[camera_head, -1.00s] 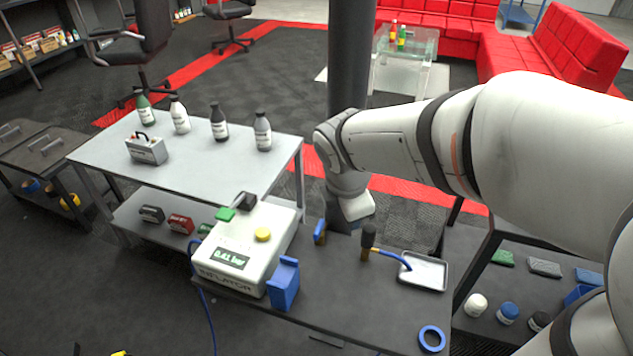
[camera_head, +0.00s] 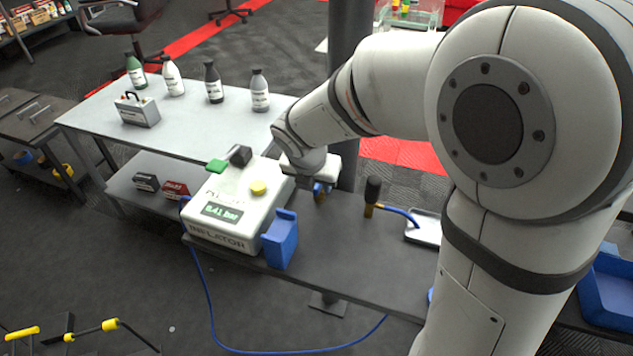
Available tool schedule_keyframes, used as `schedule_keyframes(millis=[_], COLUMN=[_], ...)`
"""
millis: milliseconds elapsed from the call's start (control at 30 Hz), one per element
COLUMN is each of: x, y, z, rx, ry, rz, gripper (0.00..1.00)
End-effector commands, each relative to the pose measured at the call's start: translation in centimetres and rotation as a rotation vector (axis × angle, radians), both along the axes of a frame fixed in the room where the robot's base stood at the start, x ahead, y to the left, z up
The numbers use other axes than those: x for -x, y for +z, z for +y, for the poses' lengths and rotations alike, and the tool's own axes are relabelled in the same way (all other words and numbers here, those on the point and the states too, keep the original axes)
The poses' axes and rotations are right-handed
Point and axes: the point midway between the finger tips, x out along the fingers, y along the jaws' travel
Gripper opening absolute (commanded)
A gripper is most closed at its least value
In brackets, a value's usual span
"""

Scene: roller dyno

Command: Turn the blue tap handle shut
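The blue tap handle (camera_head: 318,188) shows as a small upright blue piece on a brass-coloured body, on the dark bench just right of the inflator. My gripper (camera_head: 322,178) is right above and behind it in the picture, pointing down. The gripper's white body covers the space over the tap, and its fingers cannot be made out. I cannot tell whether they touch the handle or are open or shut.
The white inflator (camera_head: 235,212), its display reading 0.41 bar, and a blue box (camera_head: 281,240) stand left of the tap. A grey table (camera_head: 190,115) holds bottles.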

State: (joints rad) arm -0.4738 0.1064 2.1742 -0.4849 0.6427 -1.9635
Motion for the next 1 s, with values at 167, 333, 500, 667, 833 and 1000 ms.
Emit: schedule_keyframes(millis=[167, 333, 500, 667, 833, 1000], x=[-0.05, 0.23, 0.52, 0.6, 0.63, 0.64], y=[-0.38, -0.2, -0.04, 0.01, 0.02, 0.04], z=[-0.03, 0.11, 0.25, 0.28, 0.26, 0.25], rx=[0.001, 0.003, 0.004, 0.005, 0.005, 0.006], ry=[0.0, 0.0, 0.0, 0.0, -0.002, -0.006], rz=[-0.002, -0.005, -0.009, -0.011, -0.011, -0.011], gripper=[0.35, 0.34, 0.2, 0.07, 0.0, 0.0])
